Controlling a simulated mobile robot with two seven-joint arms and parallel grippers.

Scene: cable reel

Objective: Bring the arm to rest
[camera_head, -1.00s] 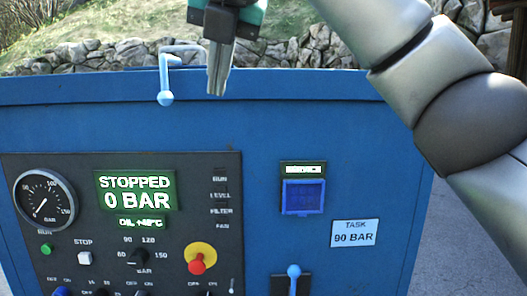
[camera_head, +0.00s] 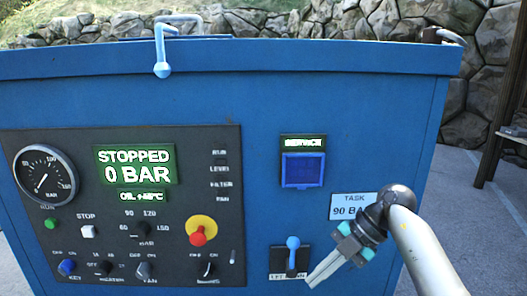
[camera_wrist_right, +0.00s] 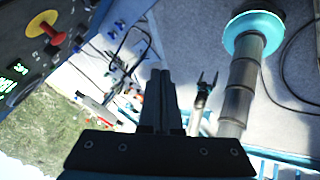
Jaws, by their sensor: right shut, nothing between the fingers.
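My right gripper (camera_head: 325,268) is in front of the lower right of the blue cabinet (camera_head: 345,100) in the head view. Its fingers are together and point down and to the left, close to the blue-handled lever switch (camera_head: 292,255). I cannot tell whether they touch it. My right forearm comes in from the lower right. In the right wrist view the shut fingers (camera_wrist_right: 162,95) show from behind with nothing between them. My left gripper is not in the head view.
The black control panel (camera_head: 120,215) reads STOPPED, 0 BAR. It carries a gauge (camera_head: 45,174) and a red knob on yellow (camera_head: 198,236). A light blue handle (camera_head: 163,68) stands on the cabinet's top edge. A TASK 90 BAR label (camera_head: 348,206) is partly behind my wrist. Paving lies open at right.

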